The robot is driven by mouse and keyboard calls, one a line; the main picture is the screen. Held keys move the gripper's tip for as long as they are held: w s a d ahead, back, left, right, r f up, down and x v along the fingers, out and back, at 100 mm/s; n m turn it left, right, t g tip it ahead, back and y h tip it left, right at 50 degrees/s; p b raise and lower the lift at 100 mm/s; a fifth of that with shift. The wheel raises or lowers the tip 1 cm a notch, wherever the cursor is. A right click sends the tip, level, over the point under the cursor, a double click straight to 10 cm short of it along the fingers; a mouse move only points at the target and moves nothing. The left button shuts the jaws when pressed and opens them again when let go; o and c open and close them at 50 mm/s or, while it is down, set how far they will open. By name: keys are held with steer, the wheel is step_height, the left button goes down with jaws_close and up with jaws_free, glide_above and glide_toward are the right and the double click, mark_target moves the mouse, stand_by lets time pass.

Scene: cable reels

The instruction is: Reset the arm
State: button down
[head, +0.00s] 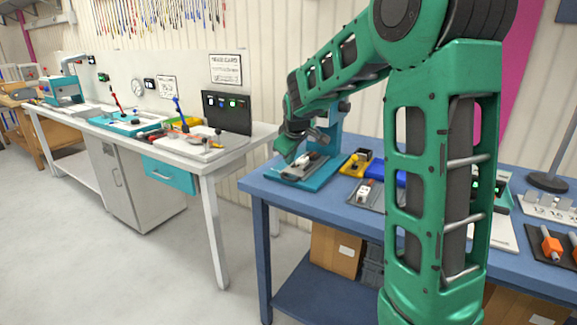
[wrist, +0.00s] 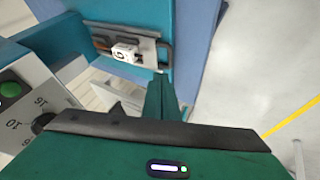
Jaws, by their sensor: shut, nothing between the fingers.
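My green arm (head: 465,150) rises at the right of the head view, bends high up and reaches left. My gripper (head: 290,152) points down over the left end of the blue table (head: 350,203). It is shut and empty. In the wrist view its green fingers (wrist: 160,97) are together. Below and beside them is a teal fixture (head: 310,180) with a metal plate (wrist: 141,40) and a small white block (wrist: 124,51). The gripper appears close to the fixture; I cannot tell whether it touches.
A yellow-and-black item (head: 355,164) and a grey plate (head: 368,194) are right of the fixture. Left in the wrist view is a numbered panel with a green button (wrist: 11,89). A white workbench (head: 205,168) stands to the left. Floor (head: 120,260) in front is clear.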

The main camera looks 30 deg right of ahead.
steer(key=shift+s+a+r, duration=0.1)
steer(key=shift+s+r, duration=0.15)
steer(key=shift+r, duration=0.05)
steer(key=s+a+f+m+g+y, duration=0.1)
steer(key=s+f+m+g, duration=0.1)
steer(key=s, duration=1.2)
steer(key=s+f+m+g+y, duration=0.1)
steer(key=s+m, duration=0.4)
steer(key=s, duration=1)
steer(key=s+a+f+m+g+y, duration=0.1)
steer(key=s+f+m+g, duration=0.2)
steer(key=s, duration=1.1)
steer(key=shift+s+a+f+m+g, duration=0.15)
steer(key=shift+a+f+m+g, duration=0.15)
steer(key=shift+m+g, duration=0.2)
steer(key=shift+w+f, duration=0.2)
steer(key=shift+w, duration=0.4)
